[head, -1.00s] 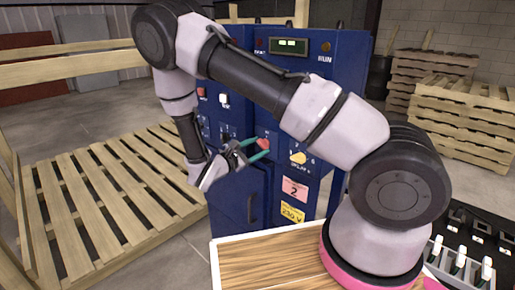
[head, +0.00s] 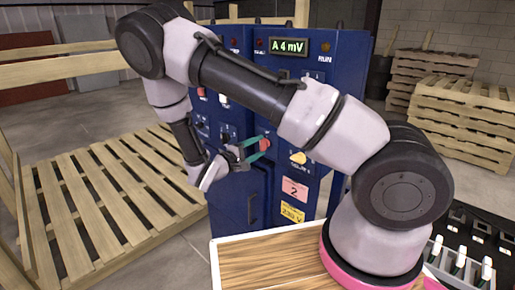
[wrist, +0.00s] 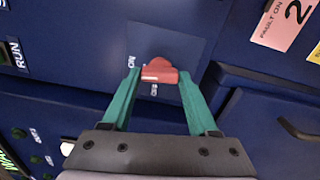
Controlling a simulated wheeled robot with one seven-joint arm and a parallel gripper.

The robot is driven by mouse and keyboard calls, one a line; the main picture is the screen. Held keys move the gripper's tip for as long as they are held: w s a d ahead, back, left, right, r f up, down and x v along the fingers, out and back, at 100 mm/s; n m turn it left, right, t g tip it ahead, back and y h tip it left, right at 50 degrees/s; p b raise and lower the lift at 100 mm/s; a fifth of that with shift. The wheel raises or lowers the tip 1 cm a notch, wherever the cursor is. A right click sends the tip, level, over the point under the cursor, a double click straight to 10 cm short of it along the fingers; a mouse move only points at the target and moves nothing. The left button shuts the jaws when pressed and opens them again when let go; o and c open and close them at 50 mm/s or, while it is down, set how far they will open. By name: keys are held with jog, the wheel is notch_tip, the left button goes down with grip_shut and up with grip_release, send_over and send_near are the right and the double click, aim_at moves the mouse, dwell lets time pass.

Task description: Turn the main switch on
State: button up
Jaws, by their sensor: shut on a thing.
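The main switch is a red knob (wrist: 160,71) on a dark blue plate of the cabinet, with small white lettering beside it, "ON" legible in the wrist view. It also shows as a red knob in the head view (head: 264,144). My gripper (wrist: 158,78) has its two green fingers on either side of the knob and is shut on it. The fingers also show at the knob in the head view (head: 256,150). The display (head: 288,45) on the cabinet is lit and reads "A 4 mV".
Stacked pallets (head: 465,120) stand at the right. A wooden board (head: 265,262) is in front.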

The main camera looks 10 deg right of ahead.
jog(key=shift+m, duration=0.6)
jog(key=o, duration=1.4)
jog(key=v, duration=1.1)
